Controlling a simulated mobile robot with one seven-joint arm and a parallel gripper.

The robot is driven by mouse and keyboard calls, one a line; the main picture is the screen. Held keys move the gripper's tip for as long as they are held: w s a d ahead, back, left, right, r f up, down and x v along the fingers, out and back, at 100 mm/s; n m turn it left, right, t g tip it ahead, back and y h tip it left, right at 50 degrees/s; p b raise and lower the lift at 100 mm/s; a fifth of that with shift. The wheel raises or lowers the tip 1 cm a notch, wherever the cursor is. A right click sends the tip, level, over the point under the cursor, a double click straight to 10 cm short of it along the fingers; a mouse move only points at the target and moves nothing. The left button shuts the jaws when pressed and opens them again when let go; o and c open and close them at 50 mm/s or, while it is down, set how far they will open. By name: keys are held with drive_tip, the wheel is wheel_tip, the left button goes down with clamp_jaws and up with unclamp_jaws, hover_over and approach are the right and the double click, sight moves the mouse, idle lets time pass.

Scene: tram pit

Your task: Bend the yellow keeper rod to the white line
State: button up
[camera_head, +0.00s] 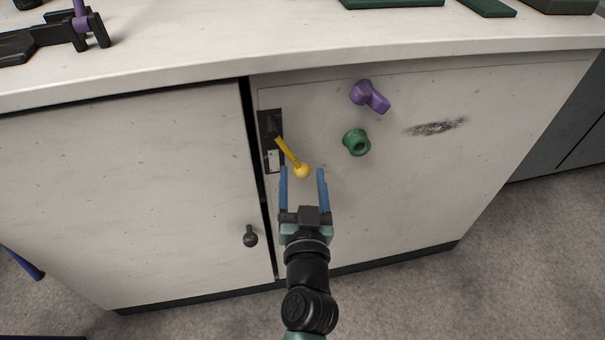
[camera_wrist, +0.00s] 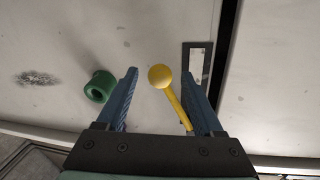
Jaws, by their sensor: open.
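The yellow keeper rod (camera_head: 288,152) comes out of a dark plate (camera_head: 270,130) on the cabinet front and slants down to the right. It ends in a round yellow ball (camera_head: 302,171). A white mark (camera_head: 273,160) shows on the lower part of the plate. My gripper (camera_head: 304,172) is open, with its blue fingers either side of the ball end and no clear contact. In the wrist view the rod (camera_wrist: 178,106) and its ball (camera_wrist: 160,77) lie between the open fingers (camera_wrist: 160,80). The white mark (camera_wrist: 197,64) on the plate is also visible there.
A purple knob (camera_head: 370,96) and a green knob (camera_head: 356,142) stick out to the right of the rod. A dark round handle (camera_head: 250,236) is on the left door (camera_head: 130,190). The countertop edge (camera_head: 420,55) overhangs above. The lower right of the cabinet front is clear.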

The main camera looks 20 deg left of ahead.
drive_tip(key=shift+w+a, duration=0.15)
drive_tip(key=shift+w, duration=0.15)
clamp_jaws()
idle(1.3)
